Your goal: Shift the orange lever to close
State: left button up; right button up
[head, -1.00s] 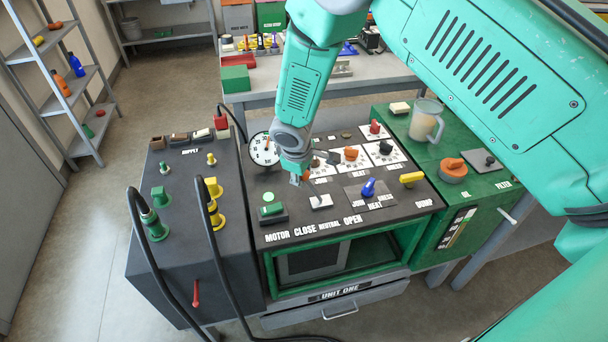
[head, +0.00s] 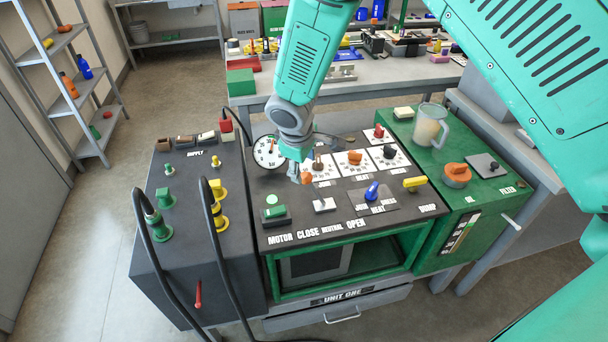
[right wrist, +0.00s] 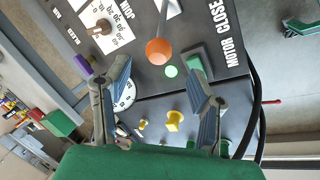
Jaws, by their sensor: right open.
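The orange lever (head: 306,178) has a ball-shaped knob and a thin stem rising from a white base (head: 323,204) on the dark panel, above the words CLOSE, NEUTRAL and OPEN. Its knob leans toward the back left, close to my right gripper (head: 298,174). In the right wrist view the orange knob (right wrist: 158,52) sits between the spread fingers of my right gripper (right wrist: 160,82), near the tip line, with visible gaps on both sides. The right gripper is open and empty. Whether any finger touches the lever is unclear in the head view. My left gripper is not in view.
A green MOTOR button (head: 275,212) stands left of the lever base. A blue lever (head: 372,190) and a yellow handle (head: 414,183) are to the right. A dial gauge (head: 268,152) stands behind. Black hoses (head: 213,225) arch over the left cabinet.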

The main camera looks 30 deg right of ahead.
jog(key=v, duration=0.5)
jog(key=shift+a, duration=0.3)
jog(key=shift+d+f, duration=0.1)
